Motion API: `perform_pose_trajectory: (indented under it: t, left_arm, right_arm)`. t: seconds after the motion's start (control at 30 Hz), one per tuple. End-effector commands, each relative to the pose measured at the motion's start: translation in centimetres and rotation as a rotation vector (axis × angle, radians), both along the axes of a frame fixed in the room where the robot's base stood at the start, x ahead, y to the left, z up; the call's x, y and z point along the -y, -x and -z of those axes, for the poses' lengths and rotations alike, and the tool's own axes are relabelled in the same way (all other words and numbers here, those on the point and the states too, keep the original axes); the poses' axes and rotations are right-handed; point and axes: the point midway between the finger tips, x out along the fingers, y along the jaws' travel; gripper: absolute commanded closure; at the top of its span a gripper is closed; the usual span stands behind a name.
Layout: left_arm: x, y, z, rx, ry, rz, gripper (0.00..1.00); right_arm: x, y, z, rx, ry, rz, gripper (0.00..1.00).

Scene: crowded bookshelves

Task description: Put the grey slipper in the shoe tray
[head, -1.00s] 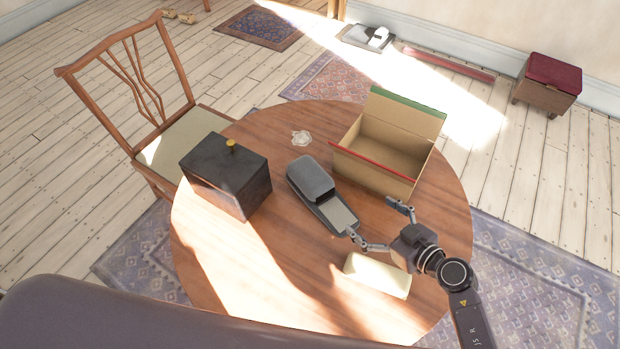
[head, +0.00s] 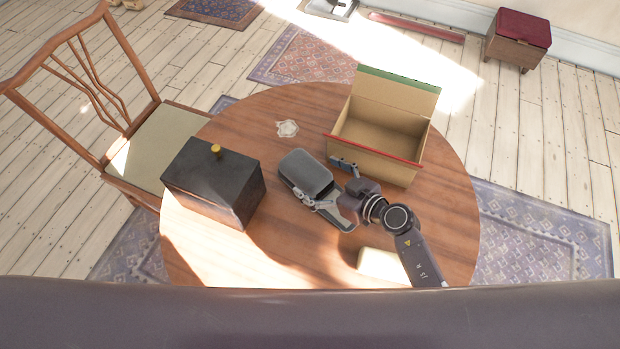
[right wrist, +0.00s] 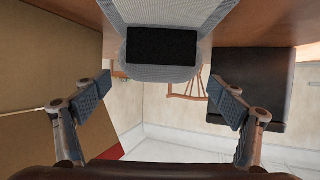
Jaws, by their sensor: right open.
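The grey slipper (head: 305,172) lies on the round wooden table, between the black box and the open cardboard box. My right gripper (head: 316,178) is open around the slipper's near part, one finger on each side, with its palm just to the right. In the right wrist view the slipper (right wrist: 165,15) shows at the top, between and beyond the open fingers (right wrist: 158,82). I cannot tell whether the fingers touch it. The shoe tray (head: 316,9) is on the floor at the top edge, partly cut off, with something white on it. My left gripper is out of view.
The open cardboard box (head: 378,135) stands close to the right gripper's upper finger. The black box (head: 213,183) with a yellow knob stands left of the slipper. A pale block (head: 375,264) lies near my right arm. A chair (head: 150,150) stands left of the table (head: 270,265).

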Motion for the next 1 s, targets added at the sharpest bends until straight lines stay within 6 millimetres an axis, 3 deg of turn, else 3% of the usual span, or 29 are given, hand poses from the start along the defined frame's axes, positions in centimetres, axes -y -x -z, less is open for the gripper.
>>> perform_pose_trajectory:
  t: [0.2, 0.47, 0.9, 1.0]
  left_arm:
    - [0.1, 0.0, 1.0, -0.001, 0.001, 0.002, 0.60]
    - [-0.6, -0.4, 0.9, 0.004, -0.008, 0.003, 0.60]
    - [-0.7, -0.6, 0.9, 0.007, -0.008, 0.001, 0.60]
    - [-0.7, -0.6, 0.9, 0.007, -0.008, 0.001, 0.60]
  right_arm:
    - [-1.6, -1.8, 1.1, 0.002, 0.000, 0.001, 0.12]
    - [-1.7, -1.9, 1.1, 0.001, 0.001, 0.002, 0.13]
    - [-1.7, -1.9, 1.1, 0.001, 0.001, 0.002, 0.61]
    - [-1.7, -1.9, 1.1, 0.001, 0.001, 0.001, 0.64]
